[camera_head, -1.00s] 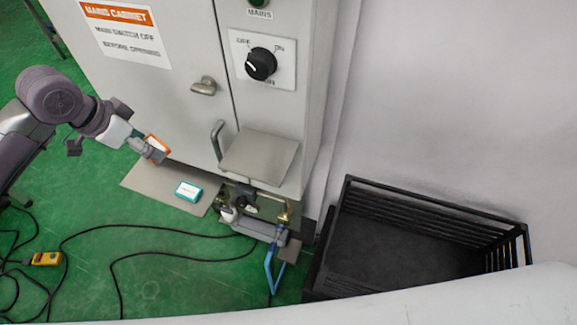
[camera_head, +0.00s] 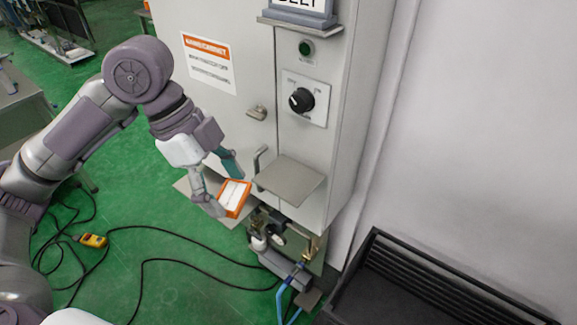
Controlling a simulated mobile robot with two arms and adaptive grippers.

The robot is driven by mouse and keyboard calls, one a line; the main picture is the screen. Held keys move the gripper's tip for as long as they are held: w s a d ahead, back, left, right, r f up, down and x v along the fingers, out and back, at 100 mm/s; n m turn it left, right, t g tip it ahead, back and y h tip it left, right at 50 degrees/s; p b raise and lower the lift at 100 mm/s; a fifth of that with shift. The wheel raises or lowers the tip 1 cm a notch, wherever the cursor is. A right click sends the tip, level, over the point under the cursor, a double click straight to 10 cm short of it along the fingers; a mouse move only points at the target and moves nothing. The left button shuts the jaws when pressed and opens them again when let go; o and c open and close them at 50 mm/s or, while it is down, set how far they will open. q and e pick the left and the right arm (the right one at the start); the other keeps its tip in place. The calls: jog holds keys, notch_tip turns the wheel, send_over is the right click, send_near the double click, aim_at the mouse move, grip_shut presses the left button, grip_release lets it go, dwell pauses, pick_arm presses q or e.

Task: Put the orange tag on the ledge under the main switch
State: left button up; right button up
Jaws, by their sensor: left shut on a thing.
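The orange tag (camera_head: 235,199), an orange-edged piece with a white face, is in my left gripper (camera_head: 229,194). The gripper is shut on it, one finger on each side, and the tag is tilted. The main switch (camera_head: 302,100) is a black knob on a white plate on the grey cabinet. The ledge (camera_head: 290,180) is a bare grey metal shelf below it. The tag is just left of the ledge in the picture and looks apart from it. My right gripper is out of view.
A handle (camera_head: 261,165) stands at the ledge's left rear. Pipework with a valve and a blue hose (camera_head: 283,295) is below the ledge. A black crate (camera_head: 400,290) is at lower right. A yellow pendant (camera_head: 93,240) and black cables lie on the green floor.

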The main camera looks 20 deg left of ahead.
pick_arm(q)
jog(key=p, duration=0.4)
send_over(290, 178)
jog(key=a, duration=0.1)
notch_tip(290, 178, down, 2)
jog(key=shift+s+a+f+p, duration=0.1)
jog(key=shift+a+f+p, duration=0.1)
jog(key=shift+p, duration=0.1)
jog(key=shift+s+f, duration=0.1)
jog(key=shift+f, duration=0.5)
notch_tip(290, 178, down, 3)
jog(key=shift+r+p, duration=0.1)
jog(key=shift+p, duration=1)
jog(key=shift+w+f, duration=0.25)
jog(key=shift+f, duration=0.05)
